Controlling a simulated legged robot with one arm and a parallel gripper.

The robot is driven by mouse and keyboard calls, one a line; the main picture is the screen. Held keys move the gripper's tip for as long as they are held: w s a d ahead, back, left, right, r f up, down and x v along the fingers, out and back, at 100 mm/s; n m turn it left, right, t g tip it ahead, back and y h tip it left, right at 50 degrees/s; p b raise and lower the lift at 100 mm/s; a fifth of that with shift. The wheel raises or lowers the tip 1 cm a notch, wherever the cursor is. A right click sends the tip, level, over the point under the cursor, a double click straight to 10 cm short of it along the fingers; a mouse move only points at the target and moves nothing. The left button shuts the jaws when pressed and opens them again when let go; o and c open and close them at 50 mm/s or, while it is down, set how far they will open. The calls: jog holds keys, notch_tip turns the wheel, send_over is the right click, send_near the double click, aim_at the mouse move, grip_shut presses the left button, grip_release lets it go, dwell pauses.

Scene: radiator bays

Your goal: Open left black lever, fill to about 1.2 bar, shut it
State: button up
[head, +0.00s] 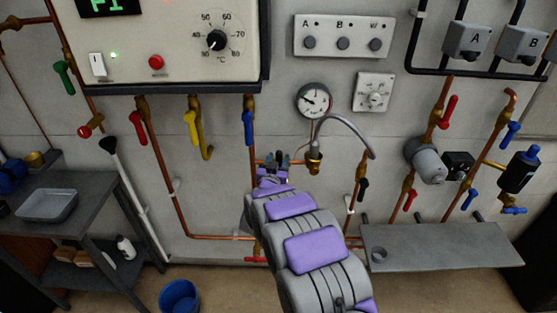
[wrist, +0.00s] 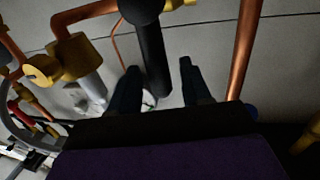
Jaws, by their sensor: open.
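My gripper (head: 277,162) is at the pipework left of the filling loop's grey hose (head: 350,130). In the wrist view my gripper (wrist: 160,72) is open, its two dark fingers apart. The left black lever (wrist: 152,45) extends between them from the top, beside brass fittings; I cannot tell whether it touches a finger. In the head view my gripper hides most of this lever. Another black lever (head: 362,190) hangs on the pipe to the right. The round pressure gauge (head: 313,100) is above; its needle points to the upper left, too small to read exactly.
A blue lever (head: 247,128) is just above left of my gripper, with yellow (head: 191,128) and red (head: 139,128) levers further left. A copper pipe (wrist: 243,50) runs close to my right finger.

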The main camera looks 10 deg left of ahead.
jog(key=shift+w, duration=0.85)
jog(key=shift+c, duration=0.4)
grip_shut()
